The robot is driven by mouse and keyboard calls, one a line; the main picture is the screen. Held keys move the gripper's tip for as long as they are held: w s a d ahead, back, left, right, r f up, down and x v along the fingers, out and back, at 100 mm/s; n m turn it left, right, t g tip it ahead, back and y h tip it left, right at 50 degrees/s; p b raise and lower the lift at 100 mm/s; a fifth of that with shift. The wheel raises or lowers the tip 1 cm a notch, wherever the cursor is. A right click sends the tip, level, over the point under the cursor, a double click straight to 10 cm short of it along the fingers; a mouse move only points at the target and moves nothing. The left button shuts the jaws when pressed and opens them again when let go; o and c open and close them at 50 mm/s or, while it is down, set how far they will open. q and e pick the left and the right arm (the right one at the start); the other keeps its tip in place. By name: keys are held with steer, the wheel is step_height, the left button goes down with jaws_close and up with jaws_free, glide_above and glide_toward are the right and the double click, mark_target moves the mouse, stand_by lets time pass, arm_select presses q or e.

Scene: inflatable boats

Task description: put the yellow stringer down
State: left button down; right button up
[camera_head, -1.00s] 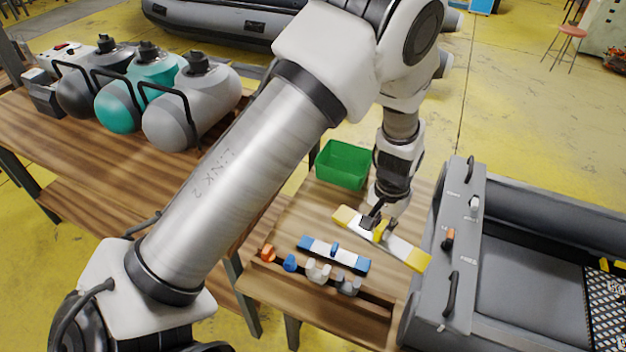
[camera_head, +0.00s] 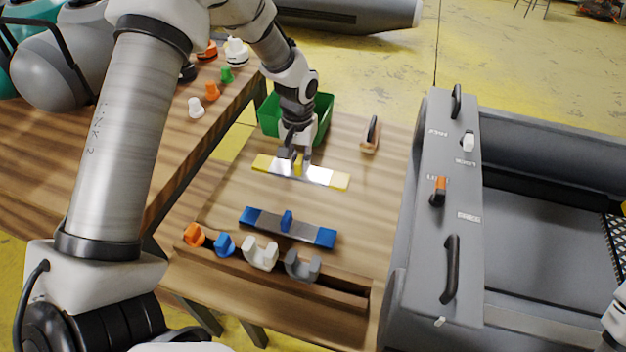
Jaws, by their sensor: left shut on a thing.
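The yellow stringer (camera_head: 322,175) is a flat bar with yellow ends, a pale middle and an upright yellow grip at its centre. My left gripper (camera_head: 297,164) comes down from above and is shut on that grip. The bar is level, at or just above the small wooden table (camera_head: 352,225); I cannot tell if it touches the top. It lies roughly parallel to the blue stringer (camera_head: 312,234), which rests nearer the front with a blue grip. My right gripper is not in view.
A green bin (camera_head: 322,112) stands behind the left gripper. Orange, blue, white and grey holders (camera_head: 262,254) line the front tray. The grey boat (camera_head: 452,290) borders the table's right side.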

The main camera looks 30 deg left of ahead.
mark_target(299, 175)
arm_select(q)
steer(key=f, duration=0.1)
steer(key=s+f, duration=0.1)
steer(key=f, duration=0.1)
steer(key=shift+s+d+f, duration=0.1)
steer(key=shift+d, duration=0.1)
steer(key=f, duration=0.5)
steer(key=shift+w+a+b, duration=0.1)
steer(key=shift+w+b, duration=0.1)
steer(key=shift+b, duration=0.15)
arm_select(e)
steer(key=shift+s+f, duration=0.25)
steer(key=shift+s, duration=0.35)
arm_select(q)
steer(key=c, duration=1.1)
jaws_free()
steer(key=shift+f, duration=0.1)
step_height(299, 175, up, 12)
steer(key=shift+r+p, duration=0.2)
steer(key=shift+p, duration=0.4)
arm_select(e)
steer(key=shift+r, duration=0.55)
